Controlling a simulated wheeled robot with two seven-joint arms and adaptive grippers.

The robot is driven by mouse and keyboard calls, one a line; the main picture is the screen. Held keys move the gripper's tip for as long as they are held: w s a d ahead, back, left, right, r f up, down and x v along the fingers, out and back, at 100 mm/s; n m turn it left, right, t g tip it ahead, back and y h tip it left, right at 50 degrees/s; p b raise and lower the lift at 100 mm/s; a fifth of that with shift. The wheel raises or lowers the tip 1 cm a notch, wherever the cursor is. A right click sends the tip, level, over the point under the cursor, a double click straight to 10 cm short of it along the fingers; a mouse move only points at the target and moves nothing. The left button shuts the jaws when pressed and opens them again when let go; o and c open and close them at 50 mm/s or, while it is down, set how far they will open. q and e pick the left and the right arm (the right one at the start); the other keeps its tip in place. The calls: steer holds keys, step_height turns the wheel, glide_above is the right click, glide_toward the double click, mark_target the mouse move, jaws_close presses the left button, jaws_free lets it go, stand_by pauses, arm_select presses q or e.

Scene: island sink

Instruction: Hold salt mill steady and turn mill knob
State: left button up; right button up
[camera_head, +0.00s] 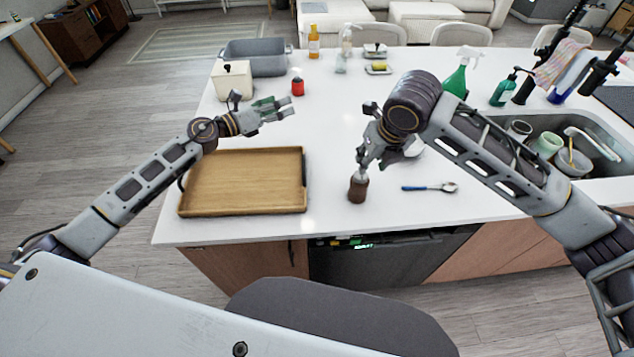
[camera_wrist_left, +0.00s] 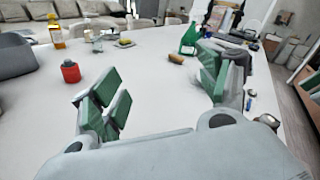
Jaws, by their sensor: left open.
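The salt mill (camera_head: 358,188) is a small dark brown cylinder with a paler top, upright near the counter's front edge, right of the wooden tray. My right gripper (camera_head: 362,167) points down at its top, with the fingers over the upper part. Whether they are closed on it is unclear. My left gripper (camera_head: 284,107) is open and empty above the counter, behind the tray and well apart from the mill. In the left wrist view its green-padded fingers (camera_wrist_left: 163,80) are spread, with no object between them.
The wooden tray (camera_head: 240,182) lies at the left front. A red-bodied container (camera_head: 298,87) stands behind my left gripper. A blue-handled spoon (camera_head: 428,188) lies right of the mill. The sink (camera_head: 600,150), with cups in it, is at the right. The counter's middle is mostly clear.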

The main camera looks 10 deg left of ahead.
mark_target(359, 186)
arm_select(q)
steer(key=s+d+f+m+g, duration=0.1)
steer(key=s+d, duration=0.1)
steer(key=d, duration=0.1)
steer(key=s+d+f+m+g+h, duration=0.1)
steer(key=s+d+f+m, duration=0.1)
steer(key=d, duration=0.1)
steer(key=s+d+f+m+g, duration=0.2)
steer(key=s, duration=0.1)
steer(key=shift+d+f+h, duration=0.25)
steer(key=shift+d+h, duration=0.05)
steer(key=shift+d, duration=0.1)
steer(key=s+d+f+m+g, duration=0.1)
steer(key=s+d+f, duration=0.1)
steer(key=s, duration=0.1)
steer(key=s+d+f+m+g, duration=0.1)
steer(key=s+d+f+m, duration=0.1)
steer(key=s, duration=0.1)
steer(key=s+d+f+m+g, duration=0.1)
steer(key=s+d+m+g, duration=0.1)
steer(key=s, duration=0.1)
steer(key=shift+s+d+f, duration=0.1)
steer(key=shift+d+f, duration=0.1)
steer(key=shift+f, duration=0.2)
steer(key=shift+d, duration=0.1)
steer(key=shift+x, duration=6.8)
steer(key=shift+r, duration=0.1)
steer(key=shift+c, duration=0.4)
